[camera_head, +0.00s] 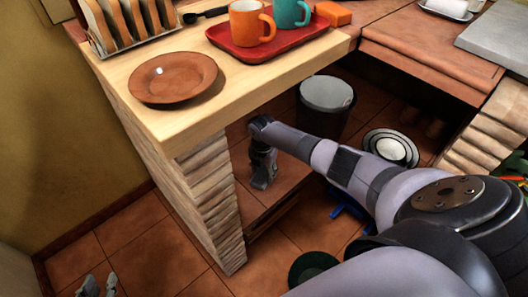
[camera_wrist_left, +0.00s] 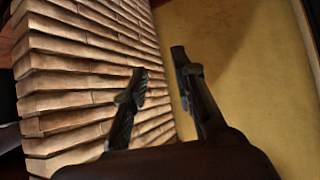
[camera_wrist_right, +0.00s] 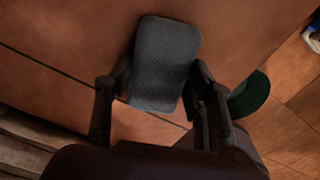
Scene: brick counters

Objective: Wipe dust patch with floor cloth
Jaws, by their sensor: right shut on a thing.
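My right gripper (camera_head: 263,183) points down over a low terracotta-coloured surface (camera_head: 283,183) under the wooden counter. In the right wrist view, its fingers (camera_wrist_right: 153,85) are shut on a grey-blue floor cloth (camera_wrist_right: 166,58), a flat rounded rectangle. The cloth is close to the surface; I cannot tell whether it touches. The cloth is not distinct in the head view. I cannot make out a dust patch. My left gripper (camera_head: 96,288) is low at the bottom left of the head view. In the left wrist view its fingers (camera_wrist_left: 160,65) are apart and empty, near the brick pillar and yellow wall.
The wooden counter (camera_head: 250,95) on its brick pillar (camera_head: 208,205) is close left of my right arm. It bears a brown plate (camera_head: 173,78) and red tray (camera_head: 290,47). A grey bin (camera_head: 326,92), white dishes (camera_head: 391,148) and a dark green round object (camera_head: 312,267) stand below.

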